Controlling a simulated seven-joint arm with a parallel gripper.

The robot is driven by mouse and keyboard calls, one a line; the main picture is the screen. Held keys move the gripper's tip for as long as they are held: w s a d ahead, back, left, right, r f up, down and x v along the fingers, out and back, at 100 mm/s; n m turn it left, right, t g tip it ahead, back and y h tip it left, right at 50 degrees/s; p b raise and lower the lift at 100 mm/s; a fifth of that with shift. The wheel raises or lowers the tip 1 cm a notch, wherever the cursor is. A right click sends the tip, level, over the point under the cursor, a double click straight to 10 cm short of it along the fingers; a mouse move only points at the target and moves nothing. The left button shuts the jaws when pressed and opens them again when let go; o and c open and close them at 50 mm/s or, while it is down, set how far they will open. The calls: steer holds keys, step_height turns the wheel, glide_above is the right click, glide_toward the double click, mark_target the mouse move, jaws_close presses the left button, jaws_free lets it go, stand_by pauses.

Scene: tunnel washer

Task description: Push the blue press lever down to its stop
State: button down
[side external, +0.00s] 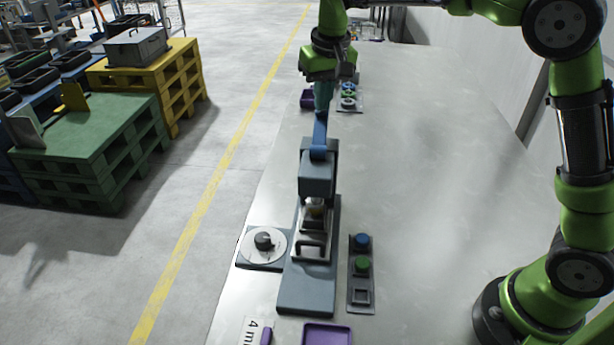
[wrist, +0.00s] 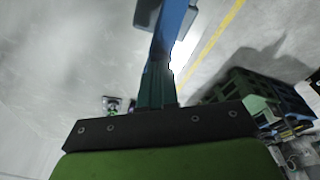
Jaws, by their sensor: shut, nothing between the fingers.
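The blue press lever (side external: 319,135) rises from the top of the grey-blue press (side external: 318,178) and points toward the back of the table. My gripper (side external: 322,108) is shut and empty, with its teal fingers pointing down at the lever's far end. The fingertips overlap the lever's end in the side view; I cannot tell whether they touch. In the wrist view the lever (wrist: 174,25) runs up from just beyond the shut fingers (wrist: 156,90), and part of it is hidden behind them.
A dial (side external: 264,240) is left of the press, and a button panel (side external: 361,275) is right of it. A purple tray (side external: 327,335) is in front. Behind my gripper are a purple bin (side external: 307,99) and a small rack of rings (side external: 349,100). The table's right side is clear.

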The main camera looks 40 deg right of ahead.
steer(key=shift+f, duration=0.15)
steer(key=shift+w+d+f, duration=0.15)
steer(key=shift+f, duration=0.75)
steer(key=shift+w+r, duration=0.1)
steer(key=shift+r, duration=0.05)
stand_by(0.4)
step_height(320, 180, up, 11)
stand_by(1.2)
